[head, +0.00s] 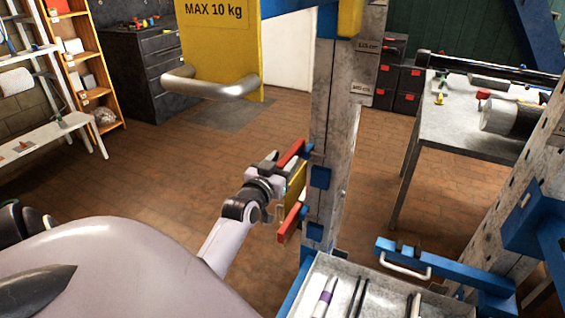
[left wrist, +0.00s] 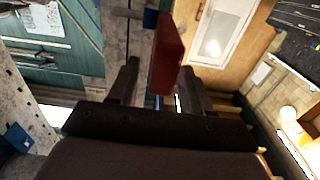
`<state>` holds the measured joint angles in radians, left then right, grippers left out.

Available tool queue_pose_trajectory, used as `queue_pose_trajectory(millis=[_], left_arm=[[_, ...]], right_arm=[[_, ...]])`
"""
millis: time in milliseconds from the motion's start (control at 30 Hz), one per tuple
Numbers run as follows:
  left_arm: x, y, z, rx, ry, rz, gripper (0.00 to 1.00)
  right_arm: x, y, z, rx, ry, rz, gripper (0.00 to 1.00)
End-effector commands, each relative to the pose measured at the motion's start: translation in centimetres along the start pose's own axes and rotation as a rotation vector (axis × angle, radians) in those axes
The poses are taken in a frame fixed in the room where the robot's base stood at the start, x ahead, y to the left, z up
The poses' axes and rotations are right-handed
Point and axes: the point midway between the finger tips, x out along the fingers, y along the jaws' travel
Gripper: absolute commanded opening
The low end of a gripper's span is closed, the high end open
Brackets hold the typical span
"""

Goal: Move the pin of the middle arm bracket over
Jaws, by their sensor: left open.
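The upright mast (head: 335,130) is pale worn metal with blue fittings. Partway up its left side is a small yellow bracket (head: 294,190) with an upper red piece (head: 291,153) and a lower red piece (head: 291,222). My left gripper (head: 281,167) is at the upper red piece, beside the mast. In the left wrist view a red block (left wrist: 168,52) stands between the two dark fingers (left wrist: 157,85), which are apart. I cannot tell whether either finger touches it. No separate pin can be made out. My right gripper is not in view.
A yellow "MAX 10 kg" plate (head: 220,45) with a grey bar handle (head: 212,86) hangs above. Below is a tray (head: 338,268) holding pens and tools. A blue bar with a white handle (head: 405,264) is at right. A workbench (head: 465,125) stands behind; the floor at left is clear.

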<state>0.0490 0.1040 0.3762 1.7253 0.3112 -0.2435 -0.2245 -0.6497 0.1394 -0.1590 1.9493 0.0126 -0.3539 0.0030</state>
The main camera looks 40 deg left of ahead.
Motion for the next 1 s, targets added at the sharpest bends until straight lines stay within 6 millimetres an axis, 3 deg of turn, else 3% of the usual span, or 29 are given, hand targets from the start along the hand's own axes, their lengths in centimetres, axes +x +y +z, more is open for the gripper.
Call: queue_pose_trajectory(millis=[200, 333, 367, 567, 1000], left_arm=[[0.0, 0.0, 0.0, 0.000, 0.000, 0.001, 0.46], [0.0, 0.0, 0.0, 0.000, 0.000, 0.001, 0.03], [0.0, 0.0, 0.0, 0.000, 0.000, 0.001, 0.00], [0.0, -0.4, 0.0, 0.002, -0.001, 0.000, 0.00], [0.0, -5.3, 0.1, 0.002, -0.002, 0.000, 0.00]], right_arm=[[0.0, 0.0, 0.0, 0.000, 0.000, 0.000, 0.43], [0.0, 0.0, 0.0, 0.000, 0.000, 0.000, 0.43], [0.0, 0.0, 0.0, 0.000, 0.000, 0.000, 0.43], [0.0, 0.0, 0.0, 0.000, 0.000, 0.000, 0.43], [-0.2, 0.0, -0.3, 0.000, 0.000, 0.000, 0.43]])
